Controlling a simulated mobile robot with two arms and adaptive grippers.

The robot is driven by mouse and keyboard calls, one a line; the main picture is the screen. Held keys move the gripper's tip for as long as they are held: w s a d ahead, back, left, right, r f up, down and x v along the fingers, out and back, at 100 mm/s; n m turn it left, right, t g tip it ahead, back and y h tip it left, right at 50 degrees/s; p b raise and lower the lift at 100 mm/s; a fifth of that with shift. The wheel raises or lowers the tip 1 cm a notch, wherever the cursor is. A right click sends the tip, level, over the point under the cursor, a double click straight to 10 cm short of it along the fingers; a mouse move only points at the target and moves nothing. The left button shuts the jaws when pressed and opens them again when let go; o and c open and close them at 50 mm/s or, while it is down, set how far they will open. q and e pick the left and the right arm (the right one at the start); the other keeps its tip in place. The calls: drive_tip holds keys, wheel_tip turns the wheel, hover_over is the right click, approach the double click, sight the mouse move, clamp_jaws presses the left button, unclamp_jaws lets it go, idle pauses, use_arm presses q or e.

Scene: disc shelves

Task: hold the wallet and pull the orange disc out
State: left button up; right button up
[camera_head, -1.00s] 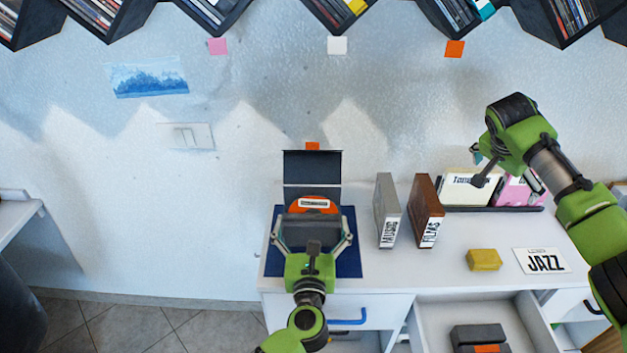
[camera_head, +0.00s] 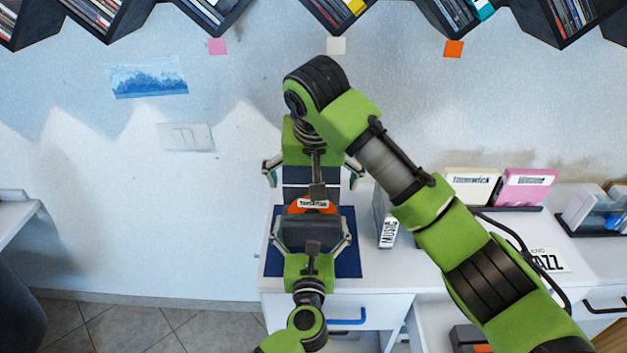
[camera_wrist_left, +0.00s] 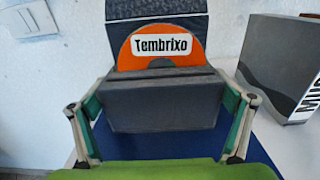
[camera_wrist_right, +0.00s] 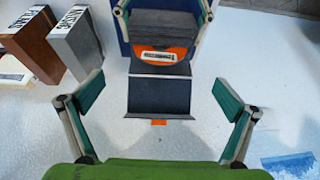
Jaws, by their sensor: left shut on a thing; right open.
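The dark grey wallet (camera_wrist_left: 165,103) stands open on a blue mat (camera_head: 350,262), its flap (camera_wrist_right: 160,95) raised toward the wall. The orange disc (camera_wrist_left: 187,54), labelled "Tembrixo", sticks up out of the wallet's pocket; its lower part is hidden. My left gripper (camera_head: 312,242) is shut on the wallet, one finger on each side. My right gripper (camera_head: 314,172) is open and empty over the far side of the wallet. In the right wrist view its fingers (camera_wrist_right: 160,108) are wide apart, with the flap between them and the orange disc (camera_wrist_right: 165,58) further out.
A grey "MUSIC" box (camera_head: 388,225) stands right of the mat, close to my right arm; a brown box (camera_wrist_right: 32,47) stands beside it. Cream (camera_head: 472,187) and pink (camera_head: 525,187) cases stand further right. Wall shelves hang above.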

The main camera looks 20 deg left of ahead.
sight(312, 207)
drive_tip(key=x, duration=1.2)
drive_tip(key=shift+s+a, duration=0.1)
drive_tip(key=shift+s, duration=0.05)
drive_tip(key=shift+c, duration=0.3)
drive_tip(key=c, duration=1.1)
drive_tip(key=shift+r, duration=0.1)
wheel_tip(312, 207, up, 10)
idle(0.4)
